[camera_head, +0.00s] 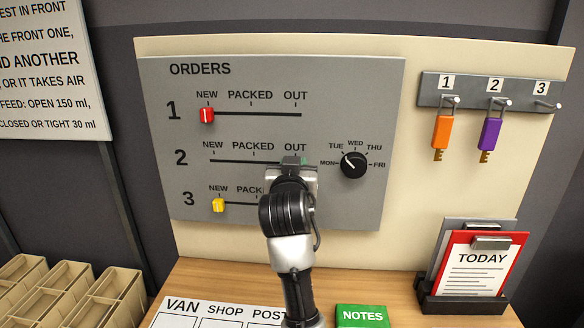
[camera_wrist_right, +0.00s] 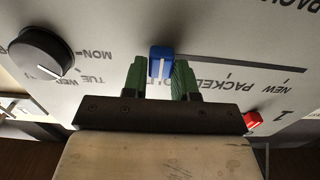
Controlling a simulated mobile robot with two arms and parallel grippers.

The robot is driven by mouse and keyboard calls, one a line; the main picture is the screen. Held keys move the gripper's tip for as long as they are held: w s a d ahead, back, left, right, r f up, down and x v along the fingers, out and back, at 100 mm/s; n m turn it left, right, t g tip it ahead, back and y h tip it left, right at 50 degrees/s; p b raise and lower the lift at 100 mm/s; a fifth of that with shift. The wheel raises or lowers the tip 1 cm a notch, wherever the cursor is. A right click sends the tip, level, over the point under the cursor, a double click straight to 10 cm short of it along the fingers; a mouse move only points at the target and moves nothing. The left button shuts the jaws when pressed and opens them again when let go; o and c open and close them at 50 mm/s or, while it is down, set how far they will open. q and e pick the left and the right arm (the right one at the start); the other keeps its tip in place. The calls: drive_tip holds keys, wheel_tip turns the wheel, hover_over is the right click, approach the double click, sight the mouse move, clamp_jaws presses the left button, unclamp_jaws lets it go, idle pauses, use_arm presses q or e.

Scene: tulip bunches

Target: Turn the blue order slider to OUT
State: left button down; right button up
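The blue order slider (camera_wrist_right: 161,62) sits at the OUT end of the row 2 slot in the right wrist view, which shows the panel upside down. My right gripper (camera_wrist_right: 160,78) has its two green fingers on either side of the slider. A small gap shows at the left finger; the right finger is against or very close to the slider. In the head view my right gripper (camera_head: 293,163) covers the OUT end of row 2 and hides the blue slider. My left gripper is not in view.
The grey orders panel (camera_head: 230,80) also holds a red slider (camera_head: 207,115) at NEW, a yellow slider (camera_head: 218,204) at NEW, and a black day dial (camera_head: 354,165) right of my gripper. Key hooks with orange (camera_head: 441,132) and purple (camera_head: 490,133) tags are at the right.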

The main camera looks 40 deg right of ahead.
drive_tip(key=o, duration=0.4)
drive_tip(key=b+v, duration=0.1)
drive_tip(key=v, duration=0.9)
drive_tip(key=shift+s+a+b, duration=0.25)
drive_tip(key=shift+a+b, duration=0.05)
